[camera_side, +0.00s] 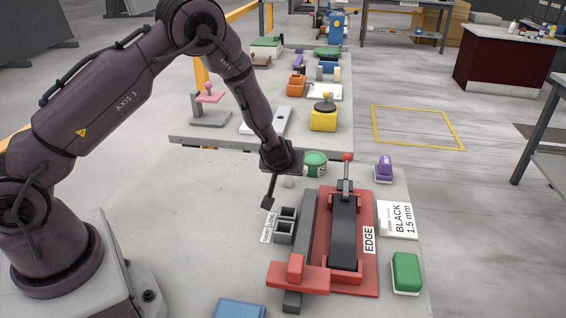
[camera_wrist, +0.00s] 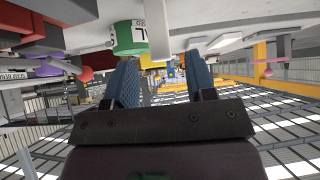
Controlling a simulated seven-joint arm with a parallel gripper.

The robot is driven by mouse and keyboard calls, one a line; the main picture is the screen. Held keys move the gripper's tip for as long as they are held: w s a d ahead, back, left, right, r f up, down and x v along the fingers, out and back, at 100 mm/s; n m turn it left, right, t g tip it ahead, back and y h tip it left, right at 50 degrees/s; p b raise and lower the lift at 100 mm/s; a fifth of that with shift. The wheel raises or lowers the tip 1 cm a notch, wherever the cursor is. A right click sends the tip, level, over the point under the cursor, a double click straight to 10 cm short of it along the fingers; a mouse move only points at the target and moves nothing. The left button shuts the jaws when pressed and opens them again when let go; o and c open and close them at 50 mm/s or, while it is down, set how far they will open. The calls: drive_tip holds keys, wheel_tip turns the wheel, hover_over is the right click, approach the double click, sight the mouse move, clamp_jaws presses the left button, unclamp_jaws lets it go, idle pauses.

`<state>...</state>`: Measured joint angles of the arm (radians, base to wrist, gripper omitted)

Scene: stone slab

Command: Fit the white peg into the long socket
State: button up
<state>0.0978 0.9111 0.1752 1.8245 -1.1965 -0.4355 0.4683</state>
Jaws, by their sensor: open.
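The white peg (camera_side: 289,182) shows as a small pale stub on the slab, beside the green tin and partly hidden by my arm. In the wrist view a pale upright post (camera_wrist: 155,45), apparently the peg, stands ahead of my fingertips and overlaps the green tin. My gripper (camera_side: 268,203) is low over the slab, left of the peg. Its two blue fingers are apart and empty in the wrist view (camera_wrist: 163,75). Two grey square sockets (camera_side: 285,231) stand just below the gripper in the side view, with small tags reading LONG and SHORT at their left.
A red and black edging tool (camera_side: 345,235) and a long grey bar (camera_side: 303,240) lie right of the sockets. The green tin (camera_side: 316,163) stands behind. A green block (camera_side: 406,272) and purple item (camera_side: 384,168) are at right. The slab left of the sockets is clear.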

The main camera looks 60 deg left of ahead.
drive_tip(key=s+d+r+m+t+h, duration=0.1)
drive_tip(key=s+d+r+h, duration=0.1)
drive_tip(key=d+r, duration=0.35)
drive_tip(key=s+d+r+m+t+h, duration=0.1)
drive_tip(key=s+d+r+m+h, duration=0.15)
drive_tip(key=r, duration=0.65)
drive_tip(key=s+d+r+m+h, duration=0.1)
drive_tip(key=s+d+r+h, duration=0.25)
drive_tip(key=r, duration=0.35)
drive_tip(key=s+d+r+m+g, duration=0.1)
drive_tip(key=s+r+m, duration=0.2)
drive_tip(key=s, duration=0.7)
wheel_tip(320, 180, up, 3)
drive_tip(key=shift+d+f+h, duration=0.1)
drive_tip(key=shift+d+h, duration=0.3)
drive_tip(key=shift+o, duration=0.2)
drive_tip(key=s+a+m+g+y, duration=0.1)
drive_tip(key=s+a+y, duration=0.1)
drive_tip(key=s, duration=0.8)
drive_tip(key=shift+a+r+g, duration=0.3)
drive_tip(key=shift+r, duration=0.1)
drive_tip(key=shift+o, duration=0.2)
drive_tip(key=shift+s+a+m, duration=0.2)
drive_tip(key=shift+s+m, duration=0.05)
drive_tip(key=shift+s, duration=0.2)
